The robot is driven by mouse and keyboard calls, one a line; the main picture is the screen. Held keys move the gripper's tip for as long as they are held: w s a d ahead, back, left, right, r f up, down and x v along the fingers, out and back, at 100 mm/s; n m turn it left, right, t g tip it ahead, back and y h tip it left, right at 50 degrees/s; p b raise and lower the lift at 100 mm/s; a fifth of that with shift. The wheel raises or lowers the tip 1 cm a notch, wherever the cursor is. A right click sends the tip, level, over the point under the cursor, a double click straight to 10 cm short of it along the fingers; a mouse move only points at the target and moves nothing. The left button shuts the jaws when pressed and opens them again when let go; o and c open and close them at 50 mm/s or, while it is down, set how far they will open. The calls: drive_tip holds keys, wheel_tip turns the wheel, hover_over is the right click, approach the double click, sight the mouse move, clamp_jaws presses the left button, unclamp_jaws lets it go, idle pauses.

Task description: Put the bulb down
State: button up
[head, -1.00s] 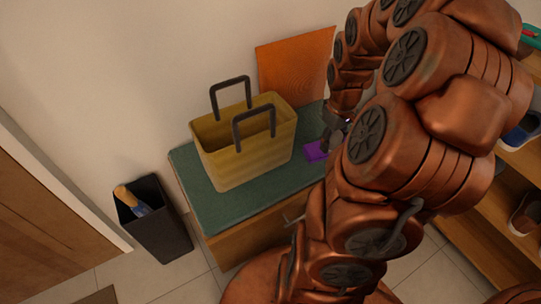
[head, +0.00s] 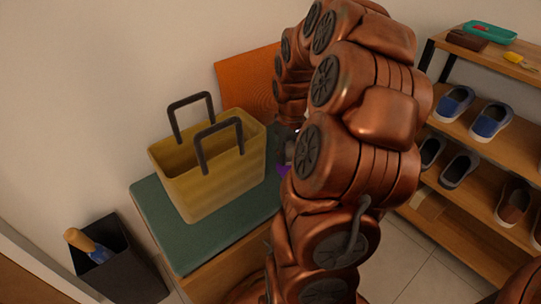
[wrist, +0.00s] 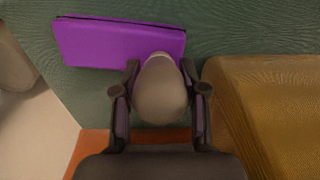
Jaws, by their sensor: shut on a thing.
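In the wrist view a pale, rounded bulb (wrist: 160,95) sits between the two dark fingers of my gripper (wrist: 160,70), which is shut on it. The bulb's far end overlaps the edge of a flat purple object (wrist: 110,42) in that view. Below is the green bench top (wrist: 250,30); I cannot tell whether the bulb touches anything. In the head view my arm hides the bulb and most of the gripper, and only a bit of the purple object (head: 283,169) shows.
A yellow bag (head: 210,178) with dark handles stands on the green bench top (head: 160,222), close to the gripper's right in the wrist view (wrist: 270,110). An orange panel (head: 247,88) leans on the wall. A black bin (head: 120,275) stands left; a shoe rack (head: 480,145) stands right.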

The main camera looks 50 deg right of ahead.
drive_tip(key=b, duration=0.2)
hover_over(272, 161)
drive_tip(key=shift+f, duration=0.4)
drive_tip(key=shift+f+b, duration=0.8)
drive_tip(key=shift+f, duration=0.9)
drive_tip(key=shift+f, duration=0.15)
drive_tip(key=o, duration=1.1)
drive_tip(key=shift+c, duration=0.2)
